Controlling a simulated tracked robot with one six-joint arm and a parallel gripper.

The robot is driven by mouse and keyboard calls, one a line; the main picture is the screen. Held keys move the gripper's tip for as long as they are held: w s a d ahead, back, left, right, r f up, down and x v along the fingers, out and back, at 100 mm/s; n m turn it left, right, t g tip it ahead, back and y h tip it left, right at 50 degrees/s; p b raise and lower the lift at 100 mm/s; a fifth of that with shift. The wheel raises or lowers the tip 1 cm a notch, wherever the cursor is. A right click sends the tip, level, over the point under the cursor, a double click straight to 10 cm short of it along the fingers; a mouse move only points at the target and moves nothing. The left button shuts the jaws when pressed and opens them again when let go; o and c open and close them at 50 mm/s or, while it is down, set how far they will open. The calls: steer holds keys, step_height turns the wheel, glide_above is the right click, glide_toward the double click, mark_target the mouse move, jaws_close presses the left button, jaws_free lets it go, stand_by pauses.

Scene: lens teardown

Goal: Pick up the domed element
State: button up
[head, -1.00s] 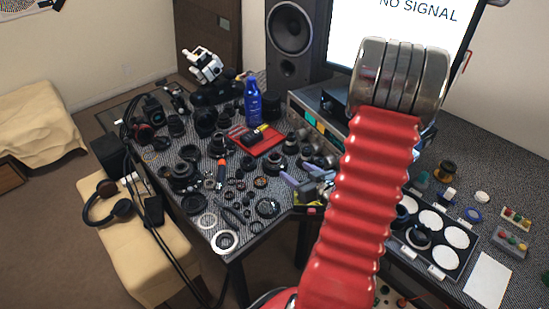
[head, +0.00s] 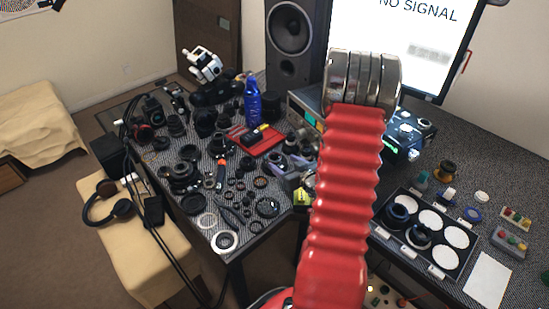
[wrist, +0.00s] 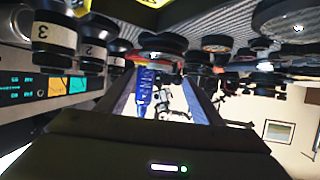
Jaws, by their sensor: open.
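I cannot tell which part is the domed element among the many lens parts on the dark table. My gripper (head: 288,160) is partly hidden behind my red arm in the head view, with its pale purple fingers over the right side of the parts. In the wrist view my gripper (wrist: 163,88) is open, with nothing held between its two fingers. In that view a dark round part with a shiny centre (wrist: 296,27) is at the top right, and a row of parts lies along the top.
A blue bottle (head: 252,104) and a red mat (head: 246,140) are behind the parts. Numbered dark cylinders (wrist: 55,38) are left in the wrist view. A tray with white round pads (head: 407,258) is at right; two places hold dark rings. A speaker (head: 293,70) and monitor stand behind.

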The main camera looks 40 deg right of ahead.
mark_target(276, 157)
steer(key=shift+x, duration=2.6)
steer(key=shift+r, duration=0.1)
steer(key=c, duration=1.1)
steer(key=shift+r, duration=0.1)
steer(key=shift+c, duration=0.2)
step_height(276, 157, up, 10)
